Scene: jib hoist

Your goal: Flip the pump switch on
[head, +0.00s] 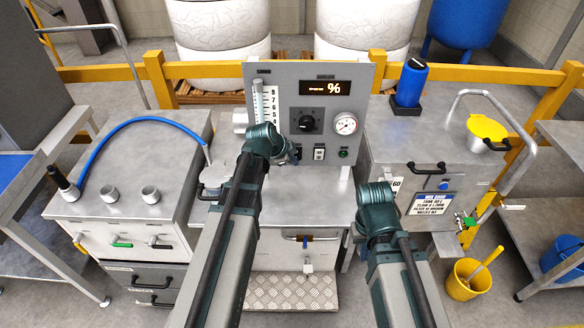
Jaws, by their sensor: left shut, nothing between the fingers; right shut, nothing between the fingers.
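The grey control panel (285,85) stands upright at the centre back. Along its lower edge are a small rocker switch (319,152) on a pale plate and a green round button or lamp (343,154). I cannot read their labels, so I cannot tell which control is the pump switch. My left gripper (293,157) is shut and empty at the panel's lower edge, just left of the rocker switch, and hides part of the panel there. I cannot tell whether it touches. My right gripper (376,192) is shut and empty, lower right of the panel; its wrist hides most of it.
The panel also carries a display (325,88), a black knob (308,121) and a round gauge (346,124). A metal cabinet with a blue hose (135,121) stands left. A tank with a yellow lid (487,128) stands right. A yellow rail (110,72) runs behind.

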